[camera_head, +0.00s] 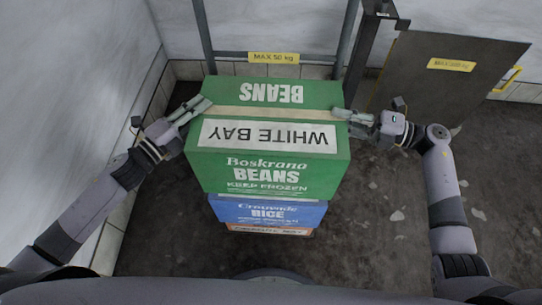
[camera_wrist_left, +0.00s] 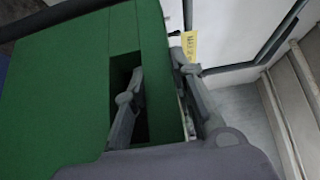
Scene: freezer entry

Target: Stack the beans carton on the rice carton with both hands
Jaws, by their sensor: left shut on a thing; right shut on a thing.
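The green beans carton (camera_head: 267,171), with a white label strip on top, is level in the head view between my two grippers. The blue rice carton (camera_head: 266,212) shows below its near edge; most of it is hidden, so I cannot tell whether the two touch. My left gripper (camera_head: 203,107) is shut on the beans carton's left side. In the left wrist view one finger goes into a dark slot in the green carton (camera_wrist_left: 60,90) and the other stays outside. My right gripper (camera_head: 345,115) is shut on the beans carton's right side.
Beneath the rice carton an orange-and-white carton (camera_head: 268,230) shows at its edge. A metal frame with a yellow "MAX 50 kg" tag (camera_head: 273,57) stands behind. A grey panel (camera_head: 440,80) stands at the back right. White walls close off the left and back; dark floor (camera_head: 390,215) is free at right.

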